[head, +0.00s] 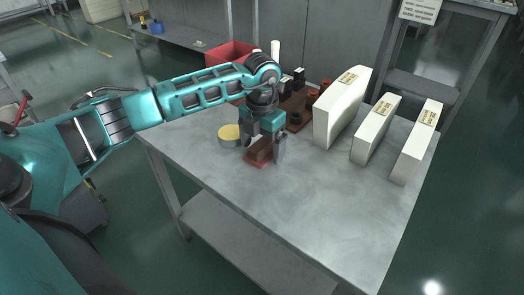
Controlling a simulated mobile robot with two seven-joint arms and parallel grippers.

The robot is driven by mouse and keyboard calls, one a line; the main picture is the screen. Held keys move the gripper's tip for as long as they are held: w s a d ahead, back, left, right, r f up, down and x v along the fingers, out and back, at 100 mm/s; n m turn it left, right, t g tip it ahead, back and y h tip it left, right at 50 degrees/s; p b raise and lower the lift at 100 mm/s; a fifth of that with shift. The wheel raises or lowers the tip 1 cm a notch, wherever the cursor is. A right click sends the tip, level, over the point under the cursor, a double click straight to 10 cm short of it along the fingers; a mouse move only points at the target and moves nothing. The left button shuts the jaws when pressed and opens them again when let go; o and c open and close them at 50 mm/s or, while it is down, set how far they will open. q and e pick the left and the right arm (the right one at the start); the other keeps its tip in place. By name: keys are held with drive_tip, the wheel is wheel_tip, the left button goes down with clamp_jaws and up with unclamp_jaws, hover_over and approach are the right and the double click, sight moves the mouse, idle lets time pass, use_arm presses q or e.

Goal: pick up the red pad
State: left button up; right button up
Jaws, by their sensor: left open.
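The red pad (254,163) lies on the grey table (320,205), left of the table's middle. It shows as a thin red edge under a small brown block-like shape (259,152); I cannot tell whether that is a separate piece. My left gripper (264,147) points down over it and is open. One finger is on the left and one on the right of the brown shape. The fingers and hand hide part of it. I cannot tell whether the fingers touch it. My right gripper is not in view.
A round yellow-topped tin (229,135) stands just left of the gripper. Behind it are a brown tray (297,103) with dark pieces and a red bin (230,55). Three white upright boxes (341,108) stand at the right. The front of the table is clear.

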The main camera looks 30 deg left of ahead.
sight(262, 143)
use_arm(q)
drive_tip(key=c, duration=1.1)
drive_tip(key=shift+r, duration=0.1)
drive_tip(key=shift+c, duration=0.2)
wheel_tip(262, 143, up, 20)
drive_tip(key=p, duration=0.3)
